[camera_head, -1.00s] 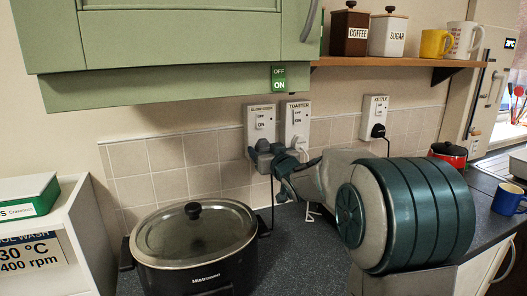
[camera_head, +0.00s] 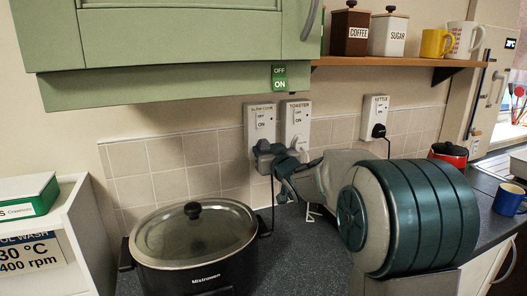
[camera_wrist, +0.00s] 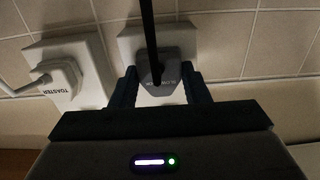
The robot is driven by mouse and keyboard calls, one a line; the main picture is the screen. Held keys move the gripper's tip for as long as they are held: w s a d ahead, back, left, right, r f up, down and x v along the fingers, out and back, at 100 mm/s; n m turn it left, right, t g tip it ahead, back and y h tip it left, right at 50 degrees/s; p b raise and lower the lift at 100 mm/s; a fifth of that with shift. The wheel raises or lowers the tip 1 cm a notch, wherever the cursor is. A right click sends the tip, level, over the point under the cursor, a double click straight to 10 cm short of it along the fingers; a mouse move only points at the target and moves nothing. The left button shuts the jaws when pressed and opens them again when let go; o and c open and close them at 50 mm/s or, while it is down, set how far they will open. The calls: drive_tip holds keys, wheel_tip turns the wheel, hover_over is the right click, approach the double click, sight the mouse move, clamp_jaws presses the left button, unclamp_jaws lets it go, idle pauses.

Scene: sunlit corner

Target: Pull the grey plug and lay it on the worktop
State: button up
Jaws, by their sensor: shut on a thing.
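The grey plug (camera_wrist: 157,70) is between the two dark fingers of my gripper (camera_wrist: 159,82) in the wrist view, and the gripper is shut on it. Its black cord runs up across that picture. In the head view the plug (camera_head: 262,148) is at the lower part of the slow cooker socket (camera_head: 260,118), partly hidden by my gripper (camera_head: 268,160). I cannot tell whether its pins are still in the socket. The dark speckled worktop (camera_head: 300,245) lies below.
The toaster socket (camera_head: 297,117) with a white plug (camera_wrist: 62,80) is close beside. A kettle socket (camera_head: 375,108) with a black plug is farther right. A slow cooker (camera_head: 195,250) stands on the worktop at left. A green cupboard (camera_head: 160,60) hangs above.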

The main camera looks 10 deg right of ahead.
drive_tip(key=shift+s+d+b, duration=0.1)
drive_tip(key=shift+s+d, duration=0.1)
drive_tip(key=shift+s, duration=0.75)
drive_tip(key=shift+s+d+b, duration=0.15)
drive_tip(key=shift+s+d, duration=0.05)
drive_tip(key=shift+s, duration=0.8)
drive_tip(key=shift+s+d+b, duration=0.1)
drive_tip(key=shift+s+d, duration=0.1)
drive_tip(key=shift+s, duration=0.75)
drive_tip(key=s+a+b, duration=0.1)
drive_tip(key=s+a, duration=0.1)
drive_tip(key=s, duration=0.8)
drive_tip(key=shift+s, duration=0.2)
